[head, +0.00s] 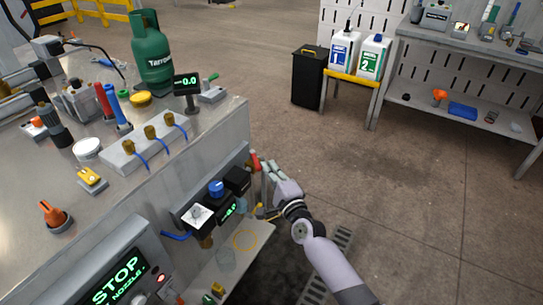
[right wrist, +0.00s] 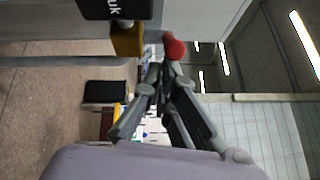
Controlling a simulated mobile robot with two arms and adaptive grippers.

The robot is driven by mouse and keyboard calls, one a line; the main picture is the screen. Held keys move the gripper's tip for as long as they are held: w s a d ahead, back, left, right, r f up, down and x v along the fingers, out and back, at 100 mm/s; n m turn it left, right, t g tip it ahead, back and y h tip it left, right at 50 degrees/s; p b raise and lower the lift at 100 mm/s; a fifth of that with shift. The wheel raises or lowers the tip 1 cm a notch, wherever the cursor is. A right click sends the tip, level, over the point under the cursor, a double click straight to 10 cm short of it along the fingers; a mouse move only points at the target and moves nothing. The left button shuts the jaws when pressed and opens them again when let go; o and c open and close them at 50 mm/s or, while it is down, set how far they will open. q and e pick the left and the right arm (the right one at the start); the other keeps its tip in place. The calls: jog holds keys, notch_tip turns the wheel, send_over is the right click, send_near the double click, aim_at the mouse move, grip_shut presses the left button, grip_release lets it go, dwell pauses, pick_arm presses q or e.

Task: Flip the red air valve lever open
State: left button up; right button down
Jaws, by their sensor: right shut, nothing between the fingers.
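The red valve lever (head: 254,161) shows as a small red piece on the side of the grey bench, beside a black box (head: 237,181). In the right wrist view its rounded red end (right wrist: 174,47) is just beyond my fingertips, near a brass fitting (right wrist: 127,39). My right gripper (head: 264,169) is shut and empty, with its fingertips right beside the lever. It also shows in the right wrist view (right wrist: 160,72). I cannot tell whether the fingers touch the lever. The lever's lower part is hidden. My left gripper is out of view.
Near the lever are a blue knob (head: 216,188), a small green-lit display (head: 229,209) and a lower shelf (head: 236,260). The bench top (head: 205,132) holds a green gas cylinder (head: 152,52) and several tools. The floor (head: 420,190) to the right is clear.

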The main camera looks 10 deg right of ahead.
jog(key=shift+s+a+f+m+h+p, duration=0.1)
jog(key=shift+s+a+m+h+p, duration=0.2)
jog(key=shift+a+h+p, duration=0.3)
jog(key=shift+s+a+m+h+p, duration=0.25)
jog(key=shift+a+h, duration=0.25)
jog(key=shift+a, duration=0.35)
